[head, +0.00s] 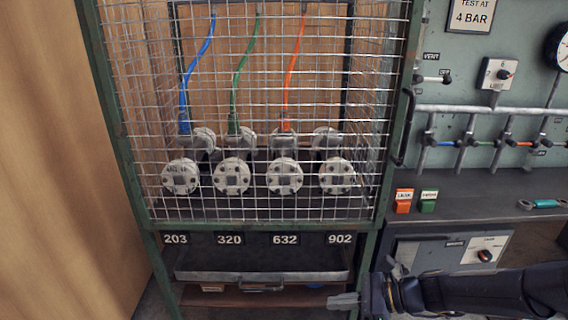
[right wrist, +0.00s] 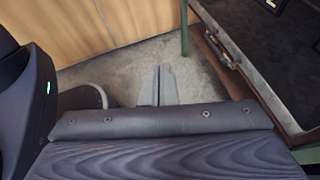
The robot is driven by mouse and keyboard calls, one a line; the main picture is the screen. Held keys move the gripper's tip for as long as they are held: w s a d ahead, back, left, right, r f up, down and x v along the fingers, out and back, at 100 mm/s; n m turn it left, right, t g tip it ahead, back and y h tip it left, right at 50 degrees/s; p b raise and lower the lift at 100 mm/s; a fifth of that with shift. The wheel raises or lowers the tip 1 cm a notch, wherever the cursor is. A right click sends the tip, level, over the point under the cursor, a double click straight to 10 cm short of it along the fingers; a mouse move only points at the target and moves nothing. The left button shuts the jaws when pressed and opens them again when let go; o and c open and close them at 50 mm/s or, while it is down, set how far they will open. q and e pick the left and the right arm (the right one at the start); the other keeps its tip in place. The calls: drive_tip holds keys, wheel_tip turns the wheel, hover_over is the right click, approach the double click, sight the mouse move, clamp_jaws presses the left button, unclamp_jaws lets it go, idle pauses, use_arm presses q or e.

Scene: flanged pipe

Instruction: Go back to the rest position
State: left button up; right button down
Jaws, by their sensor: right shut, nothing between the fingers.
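My right gripper (head: 344,301) is low in the head view, in front of the lower part of the green-framed stand, its arm coming in from the right. In the right wrist view its two grey fingers (right wrist: 158,86) lie together, shut and empty, with the floor behind them. My left gripper is in neither view. Several flanged pipes (head: 232,176) stand in a row behind the wire mesh of the cage (head: 250,60). Blue (head: 196,70), green (head: 241,75) and orange (head: 296,65) hoses run up from three of them; the rightmost pipe shows no hose.
Below the cage are number plates and a grey tray (head: 262,276). A wooden wall (head: 50,150) stands on the left.

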drive_tip(key=s+d+r+n+t+h, duration=0.1)
drive_tip(key=s+d+r+n+h, duration=0.2)
drive_tip(key=s+n, duration=0.4)
drive_tip(key=s+d+r+n+t+h, duration=0.1)
drive_tip(key=s+d+r+n+h, duration=0.2)
drive_tip(key=s+n, duration=0.35)
drive_tip(key=s+d+r+n+t+h, duration=0.1)
drive_tip(key=s+d+r+n+h, duration=0.15)
drive_tip(key=s+n, duration=0.45)
wheel_tip(320, 180, up, 31)
drive_tip(key=p, duration=3.1)
drive_tip(key=shift+s+a+m, duration=0.15)
drive_tip(key=shift+s+m, duration=0.1)
drive_tip(key=shift+m, duration=0.1)
drive_tip(key=shift+h, duration=0.25)
